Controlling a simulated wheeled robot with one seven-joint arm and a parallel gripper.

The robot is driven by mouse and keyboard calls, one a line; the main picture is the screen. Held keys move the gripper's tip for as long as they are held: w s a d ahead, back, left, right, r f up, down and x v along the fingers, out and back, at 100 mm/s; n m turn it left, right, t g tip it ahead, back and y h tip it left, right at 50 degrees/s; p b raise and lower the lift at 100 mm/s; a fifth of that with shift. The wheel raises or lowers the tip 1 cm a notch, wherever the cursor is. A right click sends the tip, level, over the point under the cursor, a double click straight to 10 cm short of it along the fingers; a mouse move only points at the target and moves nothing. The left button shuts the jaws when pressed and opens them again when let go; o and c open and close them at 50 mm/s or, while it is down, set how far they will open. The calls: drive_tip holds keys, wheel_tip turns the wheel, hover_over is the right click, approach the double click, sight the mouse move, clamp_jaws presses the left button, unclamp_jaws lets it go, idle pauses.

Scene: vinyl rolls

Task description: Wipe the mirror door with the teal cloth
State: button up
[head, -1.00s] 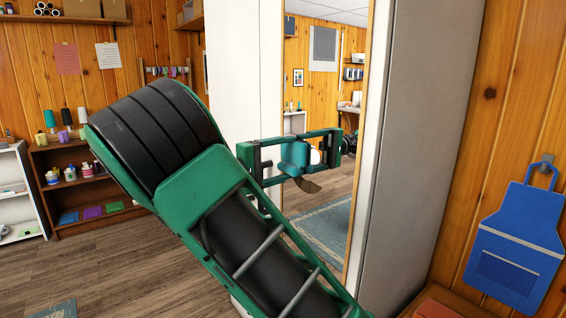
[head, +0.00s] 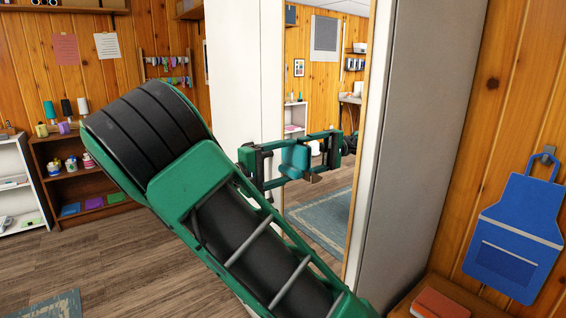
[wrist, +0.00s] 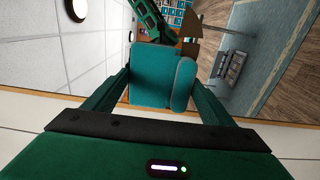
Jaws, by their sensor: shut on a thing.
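My gripper (head: 292,160) is shut on the teal cloth (head: 294,158), a folded pad. In the wrist view the cloth (wrist: 155,78) sits between my gripper's fingers (wrist: 160,92). The mirror door (head: 322,205) is a tall mirror panel in a wood-coloured frame on a white cabinet. The cloth is in front of the mirror's middle height, close to its surface. Whether it touches the glass I cannot tell. The mirror reflects the room, a rug and part of my arm.
The cabinet's grey side (head: 415,140) stands right of the mirror. A blue apron (head: 516,240) hangs on the wooden wall at right. A brown shelf (head: 85,190) with bottles and folded cloths stands at left. The wood floor (head: 110,265) at left is mostly free.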

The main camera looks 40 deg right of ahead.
sight(286, 175)
drive_tip(key=shift+s+d, duration=0.15)
drive_tip(key=shift+s, duration=3.45)
drive_tip(key=shift+f, duration=0.1)
drive_tip(key=shift+s+f, duration=0.7)
drive_tip(key=shift+f, duration=0.25)
drive_tip(key=shift+s+f, duration=0.65)
drive_tip(key=shift+f, duration=0.3)
drive_tip(key=shift+w, duration=5)
